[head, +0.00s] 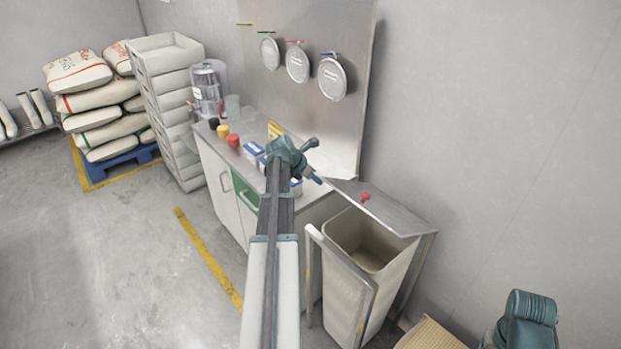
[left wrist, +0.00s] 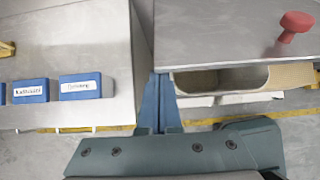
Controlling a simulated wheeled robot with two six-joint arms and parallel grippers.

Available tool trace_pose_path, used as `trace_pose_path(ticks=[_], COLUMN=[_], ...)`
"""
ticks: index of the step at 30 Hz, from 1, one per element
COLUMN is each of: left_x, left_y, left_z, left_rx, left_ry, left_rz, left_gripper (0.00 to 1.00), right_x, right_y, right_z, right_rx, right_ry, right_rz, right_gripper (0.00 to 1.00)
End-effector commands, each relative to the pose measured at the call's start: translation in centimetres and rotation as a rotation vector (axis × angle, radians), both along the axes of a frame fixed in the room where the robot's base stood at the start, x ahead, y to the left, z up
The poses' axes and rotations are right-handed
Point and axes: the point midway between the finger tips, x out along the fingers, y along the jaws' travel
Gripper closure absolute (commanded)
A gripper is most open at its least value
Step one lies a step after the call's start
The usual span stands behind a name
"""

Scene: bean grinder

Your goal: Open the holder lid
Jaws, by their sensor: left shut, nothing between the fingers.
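The holder (head: 425,245) is a metal frame around a pale bin (head: 345,300). Its flat grey lid (head: 395,212) has a red knob (head: 365,196). The lid lies over the back part, and the bin's open mouth shows in front of it. In the left wrist view the lid (left wrist: 225,30) is at the upper right with its red knob (left wrist: 294,25). My left gripper (head: 316,180) is shut and empty, at the lid's left end beside the counter. Its closed fingers (left wrist: 158,80) point at the gap between counter and lid, left of the knob. Contact cannot be told.
The counter (left wrist: 60,30) stands left of the holder, with blue labelled boxes (left wrist: 80,87), colored canisters (head: 233,141) and a grinder (head: 206,88). Round sieves (head: 332,79) hang on the wall panel. A woven basket (head: 430,335) is at lower right.

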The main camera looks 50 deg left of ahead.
Motion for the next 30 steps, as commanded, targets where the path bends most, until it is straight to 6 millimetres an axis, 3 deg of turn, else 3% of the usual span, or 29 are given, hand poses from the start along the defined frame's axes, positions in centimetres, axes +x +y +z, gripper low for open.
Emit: trace_pose_path(ticks=[1, 3, 17, 24, 30], left_x=[0.9, 1.6, 8.2, 14.0, 19.4], left_y=[0.1, 0.0, -0.5, -0.8, -1.2], left_z=[2.0, 3.1, 9.7, 13.6, 15.6], left_rx=[0.002, 0.005, 0.019, 0.020, 0.019], left_ry=[0.022, 0.058, 0.215, 0.215, 0.214], left_rz=[-0.004, -0.004, -0.002, -0.002, -0.002], left_gripper=[1.00, 1.00, 1.00, 1.00, 1.00], right_x=[0.0, 0.0, 0.0, -0.1, -0.1], right_y=[0.0, 0.0, 0.0, 0.0, 0.0], right_z=[2.3, 3.8, 12.0, 15.9, 17.9], right_rx=[0.000, 0.000, 0.002, 0.002, 0.002], right_ry=[0.000, 0.000, 0.001, 0.002, 0.003], right_rz=[0.000, 0.000, -0.012, -0.011, -0.010], right_gripper=[0.40, 0.40, 0.40, 0.40, 0.40])
